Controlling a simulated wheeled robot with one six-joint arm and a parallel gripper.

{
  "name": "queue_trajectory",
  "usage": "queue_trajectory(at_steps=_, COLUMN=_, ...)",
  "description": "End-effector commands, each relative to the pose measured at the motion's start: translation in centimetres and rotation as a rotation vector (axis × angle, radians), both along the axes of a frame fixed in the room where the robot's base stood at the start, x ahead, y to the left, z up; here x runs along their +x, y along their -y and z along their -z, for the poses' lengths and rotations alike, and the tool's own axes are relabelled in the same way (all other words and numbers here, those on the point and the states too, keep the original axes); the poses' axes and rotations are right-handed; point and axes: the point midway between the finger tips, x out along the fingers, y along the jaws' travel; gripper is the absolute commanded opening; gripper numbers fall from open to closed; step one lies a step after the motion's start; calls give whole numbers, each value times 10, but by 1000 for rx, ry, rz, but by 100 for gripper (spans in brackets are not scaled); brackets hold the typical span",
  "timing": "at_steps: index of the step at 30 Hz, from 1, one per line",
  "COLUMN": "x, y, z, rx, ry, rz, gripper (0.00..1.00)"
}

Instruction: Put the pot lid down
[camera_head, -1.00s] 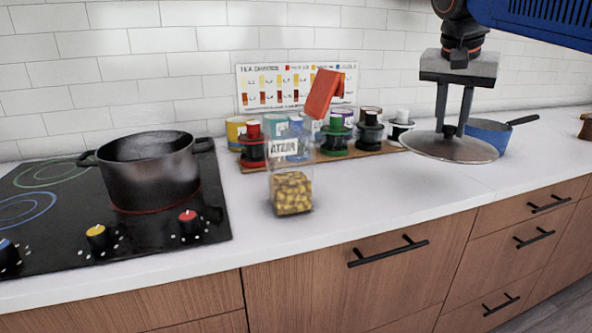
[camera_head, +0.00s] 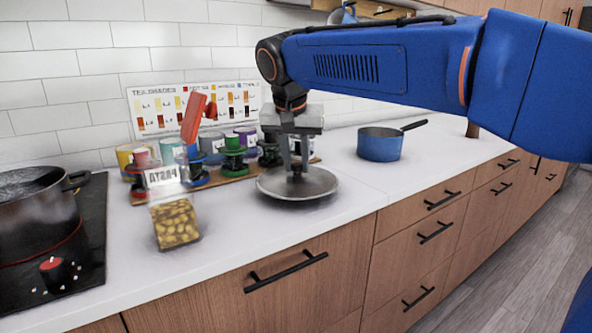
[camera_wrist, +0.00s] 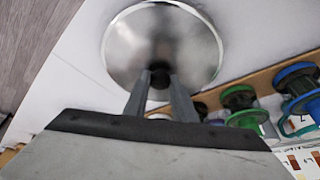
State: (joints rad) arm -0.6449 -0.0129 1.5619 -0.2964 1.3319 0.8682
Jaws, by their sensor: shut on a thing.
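The pot lid (camera_head: 310,190) is a round, silvery disc with a dark knob. My gripper (camera_head: 298,172) is above its centre and shut on the knob. The lid is level and low over the white counter, to the right of the pasta jar; I cannot tell whether it touches the counter. In the wrist view the lid (camera_wrist: 125,45) fills the top middle, with the knob between the fingertips (camera_wrist: 160,80). The dark pot (camera_head: 40,215) stands open on the stove at the left, partly cut off by the picture edge.
The pasta jar (camera_head: 175,222) stands left of the lid. Behind is a wooden board (camera_head: 150,196) with several coloured spools and cups. A blue saucepan (camera_head: 380,146) stands farther right. White counter (camera_head: 350,195) is clear between lid and saucepan; its front edge is near.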

Motion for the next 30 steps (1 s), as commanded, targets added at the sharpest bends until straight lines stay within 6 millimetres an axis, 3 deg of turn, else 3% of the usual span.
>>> queue_trajectory(at_steps=4, x=0, y=0, z=19, rx=-1, ry=-1, rz=0, gripper=0)
queue_trajectory(at_steps=16, x=0, y=0, z=24, rx=0, ry=0, rz=1, gripper=0)
queue_trajectory(at_steps=17, x=0, y=0, z=24, rx=0, ry=0, rz=1, gripper=28)
queue_trajectory(at_steps=19, x=0, y=0, z=24, rx=0, ry=0, rz=1, gripper=42)
queue_trajectory(at_steps=30, x=0, y=0, z=20, rx=0, ry=0, rz=1, gripper=42)
